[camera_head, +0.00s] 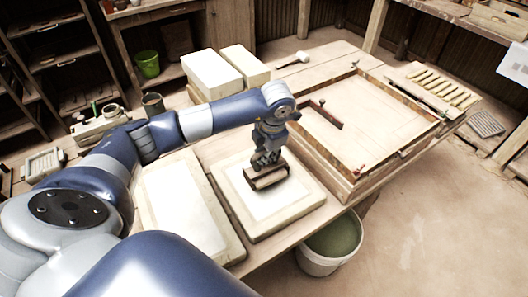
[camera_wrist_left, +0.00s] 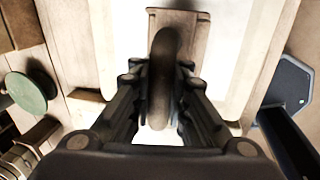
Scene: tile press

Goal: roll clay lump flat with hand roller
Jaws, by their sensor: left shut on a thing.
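My left gripper (camera_head: 266,158) points down over a framed pale board (camera_head: 300,205) on the table and is shut on the hand roller (camera_head: 268,180). The roller has a brown wooden body lying low over the white middle of the board. In the left wrist view, its dark curved handle (camera_wrist_left: 163,60) stands between the fingers of my gripper (camera_wrist_left: 160,115). I cannot tell whether the roller touches the surface. I cannot make out a separate clay lump; the roller and gripper hide part of the board. My right gripper is in neither view.
A second pale board (camera_head: 185,205) lies to the left. A large wooden press frame (camera_head: 375,115) stands to the right, with a dark bar tool (camera_head: 328,118) at its near left. White blocks (camera_head: 212,75) stand behind. A bucket (camera_head: 332,246) is below the table's front edge.

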